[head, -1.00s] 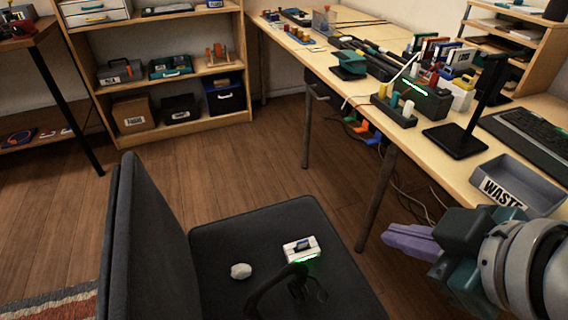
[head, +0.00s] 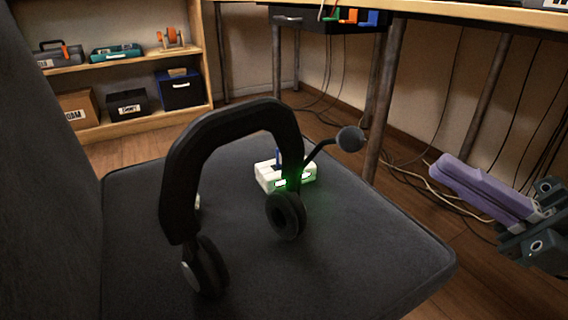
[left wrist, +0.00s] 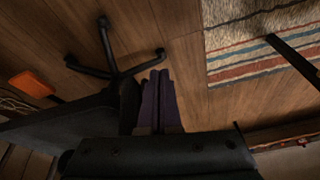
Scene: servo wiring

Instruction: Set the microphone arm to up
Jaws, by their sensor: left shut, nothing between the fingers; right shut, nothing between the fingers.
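A black headset stands on the dark chair seat in the head view, its headband (head: 225,122) arching over two ear cups. One ear cup (head: 286,215) is at the right, the other (head: 205,268) nearer at the left. The thin microphone arm (head: 317,154) slants up and to the right from the right side, ending in a round grey tip (head: 349,139). My right gripper (head: 437,164) is shut and empty, to the right of the microphone tip and apart from it. My left gripper (left wrist: 159,76) shows only in the left wrist view, its purple fingers shut and empty, over the floor.
A white box (head: 270,176) with a green glow sits behind the headset on the chair seat (head: 375,265). The chair back (head: 45,170) rises at the left. The desk edge (head: 460,10), its legs and hanging cables lie beyond. The chair base (left wrist: 115,70) shows in the left wrist view.

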